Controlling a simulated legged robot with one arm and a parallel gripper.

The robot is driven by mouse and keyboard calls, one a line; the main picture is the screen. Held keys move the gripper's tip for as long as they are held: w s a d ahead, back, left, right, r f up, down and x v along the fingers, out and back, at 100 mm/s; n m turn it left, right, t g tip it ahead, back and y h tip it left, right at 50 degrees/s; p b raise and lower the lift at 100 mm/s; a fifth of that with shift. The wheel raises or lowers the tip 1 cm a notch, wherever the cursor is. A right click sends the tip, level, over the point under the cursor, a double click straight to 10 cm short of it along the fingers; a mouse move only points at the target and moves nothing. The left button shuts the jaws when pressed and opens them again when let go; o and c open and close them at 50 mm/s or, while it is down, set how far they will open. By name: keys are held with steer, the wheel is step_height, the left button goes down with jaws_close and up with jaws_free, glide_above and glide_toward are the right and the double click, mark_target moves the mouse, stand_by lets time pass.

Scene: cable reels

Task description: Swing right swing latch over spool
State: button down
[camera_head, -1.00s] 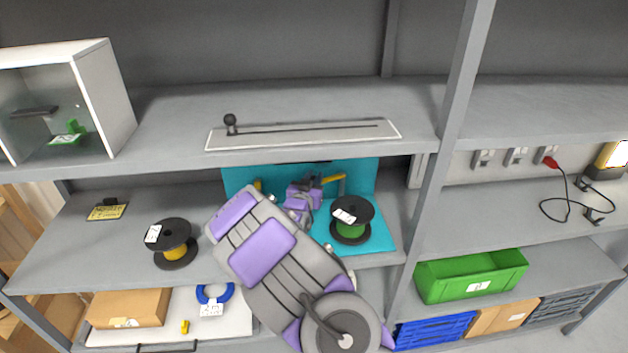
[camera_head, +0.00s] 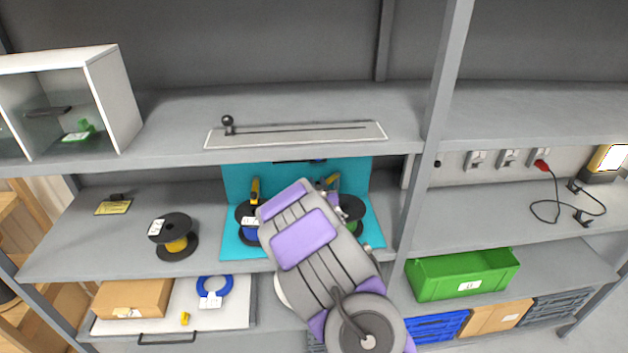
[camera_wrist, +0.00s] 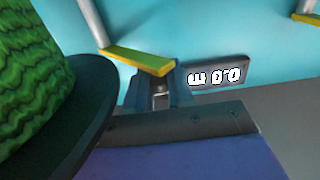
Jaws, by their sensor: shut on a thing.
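The right swing latch has a yellow bar (camera_wrist: 138,60) on a grey stem in the wrist view; its yellow also shows in the head view (camera_head: 331,181). My gripper (camera_wrist: 162,88) is shut on the end of this bar. The right spool is black with green cable (camera_head: 352,213), partly hidden behind my arm. In the wrist view its green cable and black flange (camera_wrist: 35,75) fill the left side, close beside my gripper. The left swing latch (camera_head: 255,188) is yellow and stands upright above a black spool with blue cable (camera_head: 249,228).
The teal stand (camera_head: 240,177) sits on the middle shelf under a grey upper shelf (camera_head: 300,106). A dark display (camera_wrist: 217,75) is on its back wall. A yellow-cable spool (camera_head: 175,238) stands to the left. A green crate (camera_head: 462,276) stands right of the post.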

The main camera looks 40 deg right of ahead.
steer(key=shift+s+d+r+n+t+y+p, duration=0.1)
steer(key=shift+s+d+n+t+y+p, duration=0.15)
steer(key=shift+s+n+t+y+p, duration=0.4)
steer(key=shift+s+d+n+t+y+p, duration=0.25)
steer(key=shift+s+n+y+p, duration=0.35)
steer(key=shift+y+p, duration=0.5)
steer(key=shift+y, duration=0.25)
steer(key=c, duration=1.4)
jaws_free()
steer(key=o, duration=0.4)
steer(key=shift+w+d, duration=0.1)
steer(key=shift+d, duration=0.15)
steer(key=shift+c, duration=0.2)
steer(key=shift+a, duration=0.2)
